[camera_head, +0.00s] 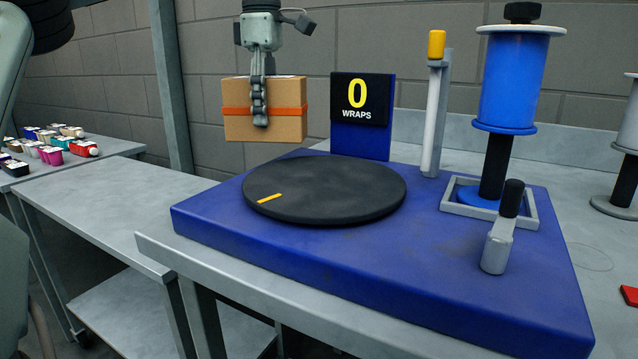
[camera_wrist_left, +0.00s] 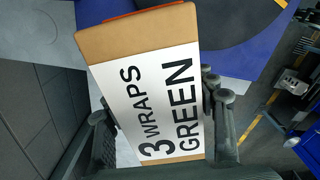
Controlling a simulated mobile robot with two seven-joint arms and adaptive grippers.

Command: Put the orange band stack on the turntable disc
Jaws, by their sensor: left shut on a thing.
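The orange band stack (camera_head: 288,126) is a tan cardboard box with an orange band around its middle. My left gripper (camera_head: 259,112) is shut on it and holds it in the air, above and behind the back-left edge of the turntable disc (camera_head: 335,195). The disc is black with a yellow mark and is empty. In the left wrist view the box (camera_wrist_left: 125,40) sits between the fingers; a white label on it reads "3 WRAPS GREEN", and a bit of orange band shows at its top edge. My right gripper is not in view.
The blue base (camera_head: 420,250) carries a sign (camera_head: 361,100) reading "0 WRAPS", a post with an orange top (camera_head: 437,45), a blue film roll (camera_head: 512,80) and a grey crank handle (camera_head: 500,240). Small colourful packs (camera_head: 55,156) lie on the left table (camera_head: 95,152).

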